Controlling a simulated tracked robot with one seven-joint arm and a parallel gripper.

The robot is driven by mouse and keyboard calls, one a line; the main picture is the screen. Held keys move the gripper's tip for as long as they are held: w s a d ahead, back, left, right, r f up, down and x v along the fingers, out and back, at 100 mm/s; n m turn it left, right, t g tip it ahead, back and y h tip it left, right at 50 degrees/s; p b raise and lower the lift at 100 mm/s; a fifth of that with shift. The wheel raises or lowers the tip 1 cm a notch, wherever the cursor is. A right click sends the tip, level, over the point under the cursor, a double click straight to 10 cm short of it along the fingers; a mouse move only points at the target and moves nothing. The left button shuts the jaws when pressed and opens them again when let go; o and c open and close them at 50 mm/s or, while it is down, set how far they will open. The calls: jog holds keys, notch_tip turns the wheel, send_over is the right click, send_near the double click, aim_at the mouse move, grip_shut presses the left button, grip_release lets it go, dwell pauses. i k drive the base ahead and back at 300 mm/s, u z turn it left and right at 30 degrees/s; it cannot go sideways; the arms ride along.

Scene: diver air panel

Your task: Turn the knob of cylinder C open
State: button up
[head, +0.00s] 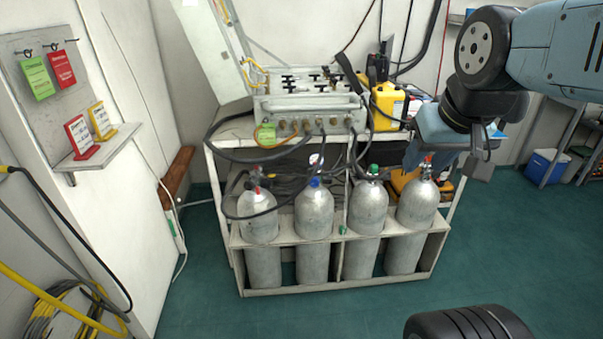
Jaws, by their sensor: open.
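Several grey cylinders stand upright in a row in a white rack. No letters are readable on them, so I cannot tell for certain which is cylinder C. The third from the left (366,208) has a green knob (373,169) on top. The second (314,212) has a blue knob (314,182). The leftmost (258,228) and rightmost (417,205) have reddish tops. My gripper (445,162) hangs from the upper right, in front of the rack's right end, and appears apart from the green knob. It is open, with nothing visible in it; its fingertips are hard to make out.
A grey air panel (312,115) with an open lid sits on the rack's top shelf, beside a yellow case (388,103). Dark hoses (262,157) loop down around the cylinder tops. A wall shelf (110,148) with signs is at left.

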aim_at(326, 179)
jog(key=u, duration=0.15)
jog(key=i, duration=1.15)
jog(key=z, duration=0.6)
